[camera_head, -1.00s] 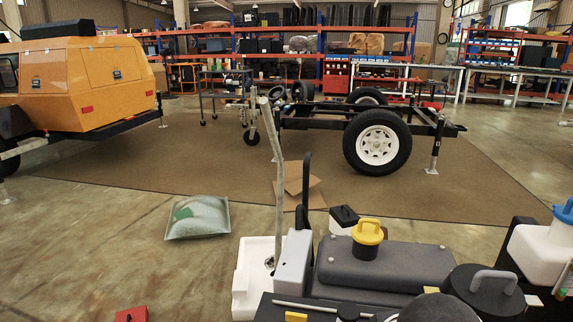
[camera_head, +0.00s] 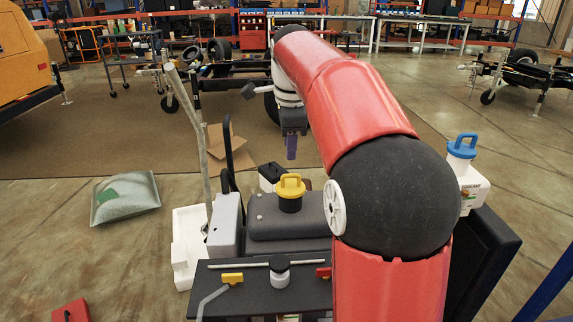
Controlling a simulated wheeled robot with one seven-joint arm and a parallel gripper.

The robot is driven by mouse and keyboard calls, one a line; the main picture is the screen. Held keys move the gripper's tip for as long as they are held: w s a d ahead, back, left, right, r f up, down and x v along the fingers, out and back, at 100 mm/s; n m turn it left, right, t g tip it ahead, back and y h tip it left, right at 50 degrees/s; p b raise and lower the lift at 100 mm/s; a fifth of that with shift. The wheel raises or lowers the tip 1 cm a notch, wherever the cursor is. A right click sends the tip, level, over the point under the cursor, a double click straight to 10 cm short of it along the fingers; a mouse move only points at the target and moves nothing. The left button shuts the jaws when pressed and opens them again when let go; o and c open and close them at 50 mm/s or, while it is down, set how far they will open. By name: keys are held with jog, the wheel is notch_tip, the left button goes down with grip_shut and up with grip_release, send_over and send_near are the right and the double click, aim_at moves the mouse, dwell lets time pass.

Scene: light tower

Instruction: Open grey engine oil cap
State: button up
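My gripper (camera_head: 291,146) hangs from the end of my red arm, fingers pointing down, above and behind the engine's dark grey body (camera_head: 268,228). The fingers show small and edge-on, so I cannot tell whether they are open or shut. No cap with a grey handle shows now; my arm covers the right part of the engine. A yellow-handled black cap (camera_head: 290,193) stands on the grey body, below the gripper and apart from it.
A white container with a blue-handled cap (camera_head: 462,150) stands right of my arm. A black-topped white container (camera_head: 271,176) stands behind the yellow cap. A grey-green bag (camera_head: 124,197) and a red box (camera_head: 71,313) lie on the floor at left. A bent pipe (camera_head: 190,115) rises left of the engine.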

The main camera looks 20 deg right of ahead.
aim_at(289, 177)
jog(key=f, duration=0.2)
jog(key=w+f, duration=0.1)
jog(key=f, duration=0.2)
jog(key=f+b, duration=0.1)
jog(key=f, duration=0.1)
jog(key=shift+w+d+f, duration=0.25)
jog(key=shift+w+f, duration=0.05)
jog(key=shift+w, duration=0.05)
grip_shut()
